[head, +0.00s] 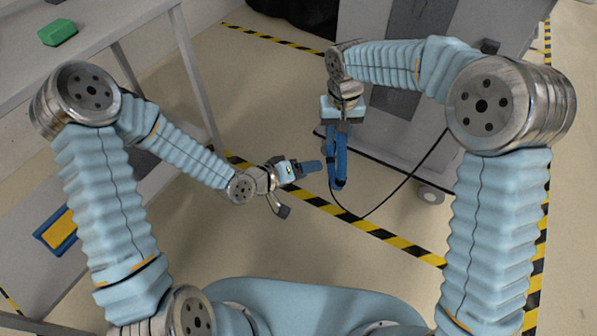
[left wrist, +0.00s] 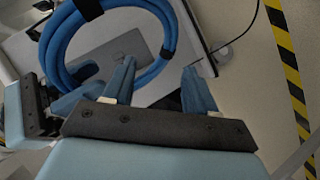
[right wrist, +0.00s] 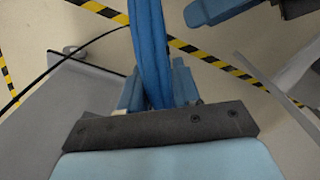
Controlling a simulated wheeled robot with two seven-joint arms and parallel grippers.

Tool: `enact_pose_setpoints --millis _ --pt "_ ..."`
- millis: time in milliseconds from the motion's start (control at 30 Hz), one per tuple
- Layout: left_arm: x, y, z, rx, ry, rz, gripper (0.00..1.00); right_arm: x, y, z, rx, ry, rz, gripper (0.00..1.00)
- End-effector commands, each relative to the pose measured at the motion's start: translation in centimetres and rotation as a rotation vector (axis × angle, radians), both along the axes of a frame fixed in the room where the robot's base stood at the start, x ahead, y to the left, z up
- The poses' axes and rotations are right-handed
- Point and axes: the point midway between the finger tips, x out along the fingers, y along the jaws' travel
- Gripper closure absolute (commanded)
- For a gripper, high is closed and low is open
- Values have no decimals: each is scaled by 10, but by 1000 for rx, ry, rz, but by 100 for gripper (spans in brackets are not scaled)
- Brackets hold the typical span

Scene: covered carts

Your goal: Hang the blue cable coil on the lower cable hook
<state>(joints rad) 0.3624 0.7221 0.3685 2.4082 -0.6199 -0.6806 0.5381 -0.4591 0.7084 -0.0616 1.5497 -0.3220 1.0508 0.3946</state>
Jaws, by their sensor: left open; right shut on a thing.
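The blue cable coil (head: 341,165) hangs edge-on below my right gripper (head: 341,125), which is shut on it. The right wrist view shows the coil (right wrist: 149,45) between the right fingers (right wrist: 157,88). In the left wrist view the coil (left wrist: 53,48) is a ring with a black strap at its top. My left gripper (head: 318,167) is open just left of the coil. Its fingertips (left wrist: 158,75) point towards the coil's lower right part; I cannot tell whether they touch it. I cannot make out the lower cable hook in any view.
A grey cart (head: 400,150) on casters stands behind the coil, with a black cable (head: 395,190) looping to the floor. Striped tape (head: 400,243) crosses the floor. A shelf unit (head: 90,45) at left carries a green box (head: 57,32) and a blue-yellow thing (head: 58,230).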

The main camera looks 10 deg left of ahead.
Motion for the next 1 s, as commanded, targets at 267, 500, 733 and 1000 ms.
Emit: enact_pose_setpoints --millis 267,500,733,1000 --pt "33 -41 -27 1 2 -2 43 0 0 1 0 -1 0 100" --pt "52 -62 -41 2 1 -1 43 0 0 1 0 -1 0 100" --pt "56 -66 -44 3 1 0 43 0 0 1 0 -1 0 100" --pt "56 -66 -43 3 1 0 61 0 0 1 0 -1 0 100"
